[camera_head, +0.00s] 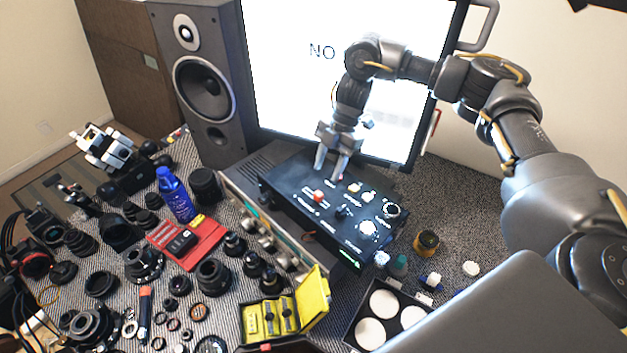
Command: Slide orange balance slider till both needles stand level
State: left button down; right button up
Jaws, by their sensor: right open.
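The black control box (300,225) lies on the bench at the centre, its top face carrying several knobs and small controls. A small orange slider cap (318,196) sits on this top face, left of the pale knobs. My right gripper (328,176) reaches down from the upper right over the far part of the box. Its two fingers are apart with nothing between them, just beyond the orange cap. I cannot tell whether they touch the panel. The needles are too small to make out. My left gripper is not in view.
A grey metal unit (238,190) stands left of the box. A speaker (205,75) and a bright screen (290,60) stand behind. Lens parts crowd the left. A yellow case (318,290) and a tray of white discs (357,310) lie in front.

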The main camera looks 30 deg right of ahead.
aim_at(318, 193)
jog(key=shift+s+a+f, duration=0.25)
jog(key=shift+s+a, duration=0.05)
jog(key=shift+s, duration=0.3)
jog(key=shift+s+a+f, duration=0.2)
jog(key=shift+s+a, duration=0.05)
jog(key=shift+s, duration=0.35)
jog(key=f, duration=0.1)
jog(key=w+a+f+p, duration=0.1)
jog(key=f, duration=0.1)
jog(key=shift+w+a+f, duration=0.1)
jog(key=shift+w+a+f+p, duration=0.15)
jog(key=shift+w+f+p, duration=0.3)
jog(key=shift+f, duration=0.25)
jog(key=shift+s+a+f, duration=0.1)
jog(key=shift+s+f, duration=0.1)
jog(key=shift+f, duration=0.35)
jog(key=shift+s, duration=0.4)
jog(key=shift+w+a+f, duration=0.1)
jog(key=shift+w, duration=0.1)
jog(key=shift+c, duration=0.4)
jog(key=shift+w, duration=0.1)
jog(key=shift+c, duration=2.5)
grip_shut()
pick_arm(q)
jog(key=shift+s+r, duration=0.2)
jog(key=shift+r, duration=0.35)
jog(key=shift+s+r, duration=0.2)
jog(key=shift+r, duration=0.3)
